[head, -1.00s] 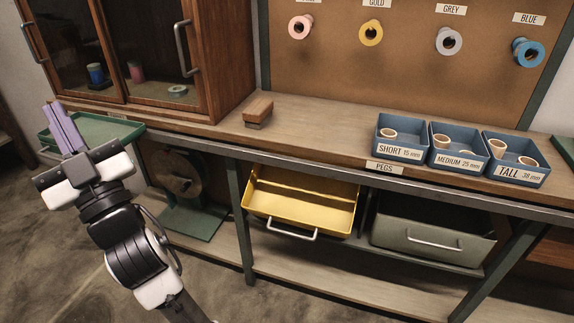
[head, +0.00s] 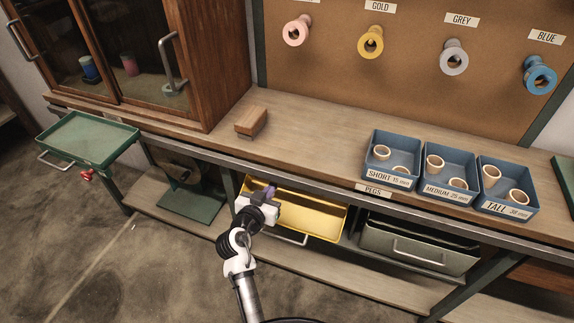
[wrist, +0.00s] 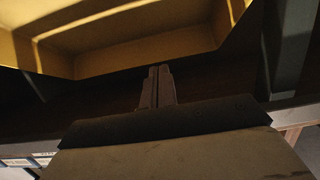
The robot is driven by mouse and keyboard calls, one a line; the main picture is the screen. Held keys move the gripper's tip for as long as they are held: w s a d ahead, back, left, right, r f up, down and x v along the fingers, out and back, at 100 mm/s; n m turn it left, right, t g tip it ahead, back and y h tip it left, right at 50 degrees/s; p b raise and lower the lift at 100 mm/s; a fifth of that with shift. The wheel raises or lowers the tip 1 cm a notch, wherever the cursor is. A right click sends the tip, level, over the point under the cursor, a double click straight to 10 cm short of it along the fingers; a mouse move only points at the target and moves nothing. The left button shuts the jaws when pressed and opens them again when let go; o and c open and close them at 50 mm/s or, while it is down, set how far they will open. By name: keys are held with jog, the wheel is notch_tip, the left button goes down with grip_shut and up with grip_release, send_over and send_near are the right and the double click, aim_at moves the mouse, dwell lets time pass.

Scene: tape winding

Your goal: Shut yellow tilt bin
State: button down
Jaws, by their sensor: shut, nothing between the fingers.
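The yellow tilt bin (head: 318,218) hangs under the workbench, tilted out with its open top showing. Its pale bar handle (head: 292,240) is partly hidden behind my arm.
A grey-green bin (head: 420,247) with a handle is right of the yellow one. Blue peg trays (head: 392,160) and a wooden block (head: 251,121) are on the bench. A green tray (head: 88,140) sticks out at left. A lower shelf (head: 330,275) runs below the bins.

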jog(key=x, duration=0.4)
jog(key=p+x, duration=0.1)
jog(key=x, duration=0.6)
jog(key=shift+w+d+f+p, duration=0.1)
jog(key=shift+w+f+p, duration=0.2)
jog(key=shift+f+p, duration=0.05)
jog(key=shift+w+f, duration=0.2)
jog(key=shift+f, duration=0.2)
jog(key=shift+w+d+f+b, duration=0.15)
jog(key=shift+w+f+b, duration=0.2)
jog(key=shift+b, duration=0.35)
jog(key=w+f, duration=0.1)
jog(key=w+d+g, duration=0.1)
jog(key=w, duration=0.1)
jog(key=w+f+g, duration=0.1)
jog(key=shift+w+d+f+y+p, duration=0.2)
jog(key=shift+d+f+y+p, duration=0.1)
jog(key=shift+f+y, duration=0.1)
jog(key=shift+w+f+g, duration=0.2)
jog(key=shift+f+g, duration=0.1)
jog(key=shift+s, duration=0.1)
